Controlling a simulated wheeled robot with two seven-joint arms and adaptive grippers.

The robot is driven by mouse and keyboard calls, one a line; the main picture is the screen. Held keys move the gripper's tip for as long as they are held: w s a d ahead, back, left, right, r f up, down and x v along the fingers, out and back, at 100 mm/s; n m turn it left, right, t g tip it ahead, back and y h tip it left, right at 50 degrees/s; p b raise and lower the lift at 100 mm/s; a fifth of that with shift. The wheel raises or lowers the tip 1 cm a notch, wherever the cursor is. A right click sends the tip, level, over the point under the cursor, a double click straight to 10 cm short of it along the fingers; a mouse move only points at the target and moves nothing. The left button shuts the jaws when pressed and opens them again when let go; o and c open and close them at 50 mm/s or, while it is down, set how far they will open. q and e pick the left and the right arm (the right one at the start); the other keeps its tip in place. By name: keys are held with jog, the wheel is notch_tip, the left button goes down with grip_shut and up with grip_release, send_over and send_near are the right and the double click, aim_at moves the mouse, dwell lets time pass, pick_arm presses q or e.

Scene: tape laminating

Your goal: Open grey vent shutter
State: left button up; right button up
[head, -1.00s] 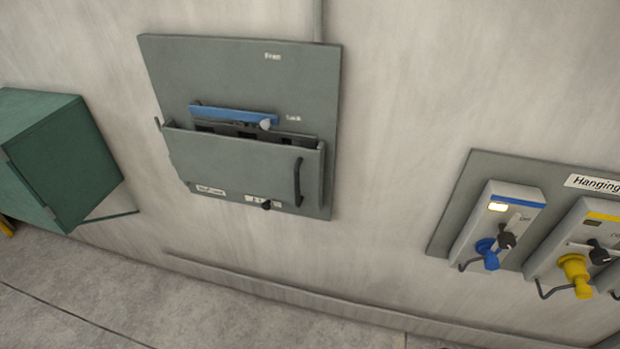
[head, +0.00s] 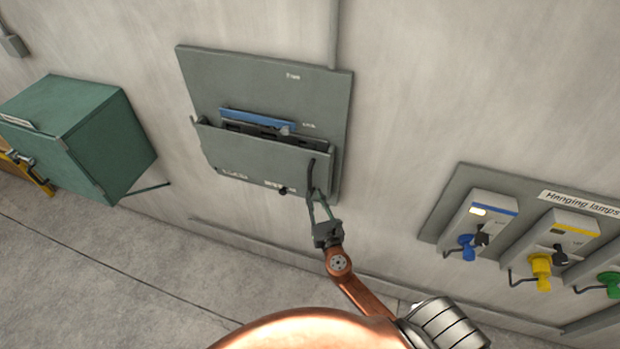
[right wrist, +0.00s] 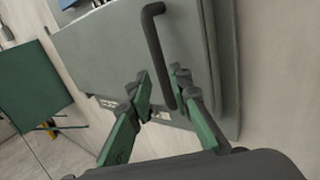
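The grey vent shutter (head: 255,155) is a box-like flap on a grey wall panel (head: 325,90). It tilts outward at the top, with a gap behind it. Its dark bar handle (head: 311,168) is at the right end; in the right wrist view the handle (right wrist: 157,45) stands upright. My right gripper (head: 319,194) is just below the handle. In the right wrist view its green fingers (right wrist: 161,76) are apart, with the handle's lower part appearing between them. Contact cannot be told. My left gripper is not in view.
A blue strip (head: 257,119) shows above the shutter's opening, and a small dark knob (head: 283,191) at its lower edge. A green cabinet (head: 110,145) is at left. A lamp switch panel (head: 455,190) is on the wall at right. The wall between is clear.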

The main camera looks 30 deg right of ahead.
aim_at(310, 184)
jog(key=p+x, duration=0.1)
jog(key=x, duration=0.6)
jog(key=shift+w+f, duration=0.1)
jog(key=shift+f, duration=0.05)
grip_shut()
dwell(0.4)
